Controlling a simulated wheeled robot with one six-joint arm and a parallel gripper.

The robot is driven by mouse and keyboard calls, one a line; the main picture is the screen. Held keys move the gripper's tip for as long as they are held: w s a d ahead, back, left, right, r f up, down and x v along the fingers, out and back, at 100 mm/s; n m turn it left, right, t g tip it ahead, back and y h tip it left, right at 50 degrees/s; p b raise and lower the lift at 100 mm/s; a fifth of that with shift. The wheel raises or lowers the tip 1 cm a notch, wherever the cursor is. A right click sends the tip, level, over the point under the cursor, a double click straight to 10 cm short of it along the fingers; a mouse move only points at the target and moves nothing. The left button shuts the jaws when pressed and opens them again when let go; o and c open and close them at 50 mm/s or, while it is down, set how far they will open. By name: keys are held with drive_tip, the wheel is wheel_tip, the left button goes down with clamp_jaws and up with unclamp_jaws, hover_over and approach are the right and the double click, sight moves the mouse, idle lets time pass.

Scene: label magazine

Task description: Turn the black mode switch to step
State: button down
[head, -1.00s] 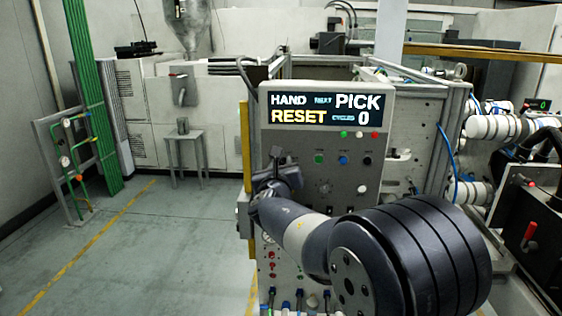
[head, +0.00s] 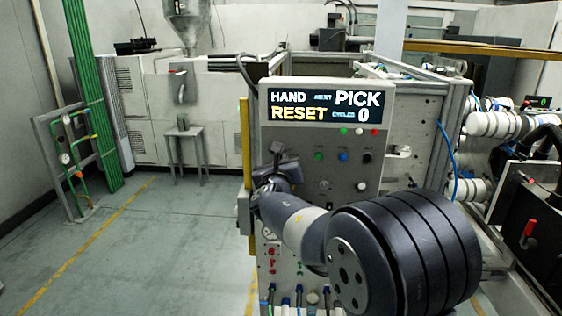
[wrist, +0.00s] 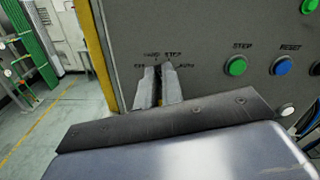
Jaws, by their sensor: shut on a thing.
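The black mode switch (wrist: 159,72) is on the grey panel in the wrist view, mostly hidden between my fingers. My gripper (wrist: 158,84) is shut on it. Small labels surround the switch; HAND and STEP stand above it and AUTO to the right. The exact pointer direction is hard to see. In the head view my gripper (head: 276,150) is at the left side of the panel, and my arm hides much of the switch area. The display (head: 325,106) reads HAND, PICK, RESET and cycles 0.
A green STEP button (wrist: 236,66) and a blue RESET button (wrist: 281,66) are right of the switch, with a white button (wrist: 286,110) lower down. A yellow post (wrist: 97,50) edges the panel on the left. The floor left of it is clear.

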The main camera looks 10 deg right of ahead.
drive_tip(key=shift+f+b, duration=0.1)
drive_tip(key=shift+b, duration=0.35)
drive_tip(key=m+b, duration=0.2)
drive_tip(key=b, duration=0.1)
drive_tip(key=shift+d+f+m+b, duration=0.15)
drive_tip(key=shift+m+b, duration=0.15)
drive_tip(key=shift+m, duration=0.1)
drive_tip(key=m+b, duration=0.4)
drive_tip(key=shift+s+d+m+b, duration=0.1)
drive_tip(key=shift+d+m+b, duration=0.1)
drive_tip(key=shift+m+b, duration=0.1)
drive_tip(key=shift+r, duration=0.2)
drive_tip(key=c, duration=1.6)
unclamp_jaws()
drive_tip(key=shift+o, duration=0.2)
drive_tip(key=b+v, duration=0.2)
drive_tip(key=v, duration=0.8)
drive_tip(key=shift+s, duration=0.4)
